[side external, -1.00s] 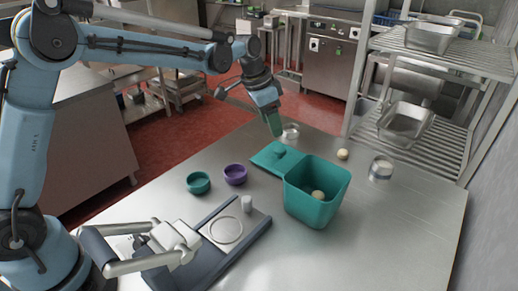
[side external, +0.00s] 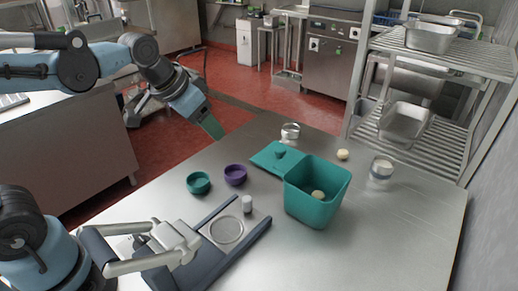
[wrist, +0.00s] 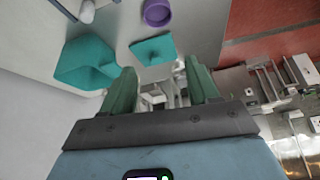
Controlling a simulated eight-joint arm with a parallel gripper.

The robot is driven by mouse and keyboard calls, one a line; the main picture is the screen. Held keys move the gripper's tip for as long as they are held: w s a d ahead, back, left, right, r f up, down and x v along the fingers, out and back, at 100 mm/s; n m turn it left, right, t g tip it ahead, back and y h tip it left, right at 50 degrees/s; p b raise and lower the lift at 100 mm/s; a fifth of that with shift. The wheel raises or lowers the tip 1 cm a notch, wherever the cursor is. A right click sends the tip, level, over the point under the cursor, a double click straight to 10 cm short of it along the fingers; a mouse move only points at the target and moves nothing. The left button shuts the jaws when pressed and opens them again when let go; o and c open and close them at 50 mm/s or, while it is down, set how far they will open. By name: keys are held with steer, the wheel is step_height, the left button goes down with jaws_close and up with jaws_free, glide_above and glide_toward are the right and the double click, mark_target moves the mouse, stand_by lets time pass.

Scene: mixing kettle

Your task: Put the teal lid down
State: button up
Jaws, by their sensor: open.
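The teal lid (side external: 275,156), a flat square with a small knob on top, lies on the steel table against the back left side of the open teal bin (side external: 317,205). I cannot tell whether its edge rests on the bin. My gripper (side external: 213,132) is open and empty, left of the lid and above the table's back left edge. In the wrist view the lid (wrist: 154,49) shows beyond the green fingers (wrist: 160,66), apart from them, with the bin (wrist: 82,62) to its left.
A teal bowl (side external: 198,183) and a purple bowl (side external: 235,175) stand left of the lid. A pale ball (side external: 318,194) is in the bin, another (side external: 343,154) on the table. Jars (side external: 290,131) (side external: 381,170) stand behind and right. A flat device (side external: 225,232) occupies the front left.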

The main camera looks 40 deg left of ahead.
steer(key=s+f+n+t, duration=0.1)
steer(key=s+f, duration=0.2)
steer(key=s, duration=0.3)
steer(key=shift+a+f+n+y, duration=0.25)
steer(key=shift+a+n+y, duration=0.05)
steer(key=shift+a, duration=0.15)
steer(key=o, duration=0.4)
steer(key=shift+w+d+r, duration=0.1)
steer(key=shift+w+r, duration=0.1)
steer(key=o, duration=0.4)
steer(key=w+d+r+m, duration=0.1)
steer(key=r, duration=0.1)
steer(key=w+d+r+m+g, duration=0.1)
steer(key=w+r+m, duration=0.1)
steer(key=w+d+r+m, duration=0.1)
steer(key=w+d+r, duration=0.1)
steer(key=shift+w+d+m+g, duration=0.1)
steer(key=shift+m+g, duration=0.3)
steer(key=shift+c, duration=0.2)
steer(key=w+d+r+m+g, duration=0.25)
steer(key=w+d+m, duration=0.25)
steer(key=d+m, duration=0.3)
steer(key=w+d+r+m+g, duration=0.1)
steer(key=w+d+m+g, duration=0.3)
steer(key=d, duration=0.6)
step_height(320, 180, down, 9)
steer(key=m+t, duration=0.1)
steer(key=shift+w+a+f, duration=0.15)
steer(key=shift+a+f, duration=0.05)
steer(key=shift+a, duration=0.05)
